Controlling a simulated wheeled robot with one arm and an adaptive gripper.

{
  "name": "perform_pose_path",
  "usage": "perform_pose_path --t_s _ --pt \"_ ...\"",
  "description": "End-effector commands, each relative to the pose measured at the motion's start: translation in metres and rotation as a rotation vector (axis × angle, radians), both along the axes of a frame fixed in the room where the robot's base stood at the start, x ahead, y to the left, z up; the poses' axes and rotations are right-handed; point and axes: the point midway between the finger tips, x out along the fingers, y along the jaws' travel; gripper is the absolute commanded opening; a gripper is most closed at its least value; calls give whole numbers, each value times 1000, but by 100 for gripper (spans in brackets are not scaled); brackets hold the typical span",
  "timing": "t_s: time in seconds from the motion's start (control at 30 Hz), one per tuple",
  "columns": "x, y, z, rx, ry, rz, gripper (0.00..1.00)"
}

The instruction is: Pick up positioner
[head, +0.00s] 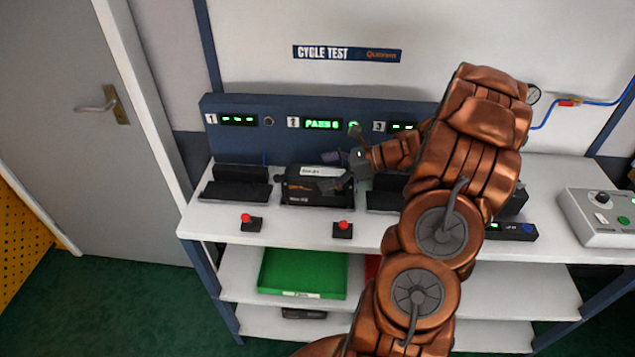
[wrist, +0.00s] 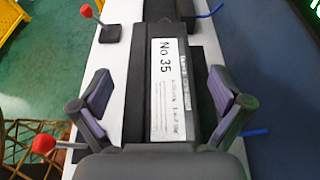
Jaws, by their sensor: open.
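The positioner (head: 305,194) is a dark box with a white label on top, seated at station 2 on the white bench. It also shows in the wrist view (wrist: 185,31), where its label reads "No 35". My gripper (head: 336,171) is over the positioner. In the wrist view my gripper (wrist: 159,97) is open, with one purple-padded finger on each side of the positioner. Gaps show between the pads and the box, and nothing is held. The near end of the positioner is hidden by the gripper body.
The station 1 cradle (head: 236,190) is empty. Red-knobbed levers (head: 246,222) (head: 343,229) stand along the bench's front. The blue panel (head: 275,146) rises close behind. A green tray (head: 303,272) is on the shelf below. A grey control box (head: 598,216) stands at right.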

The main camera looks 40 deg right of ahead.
Motion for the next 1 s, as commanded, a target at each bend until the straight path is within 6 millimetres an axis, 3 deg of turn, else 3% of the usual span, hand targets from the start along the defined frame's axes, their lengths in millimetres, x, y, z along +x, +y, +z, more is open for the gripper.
perform_pose_path --t_s 0.33,1.0 --pt "4 6 -3 -1 -1 2 100" --pt "4 5 -3 0 0 1 30"
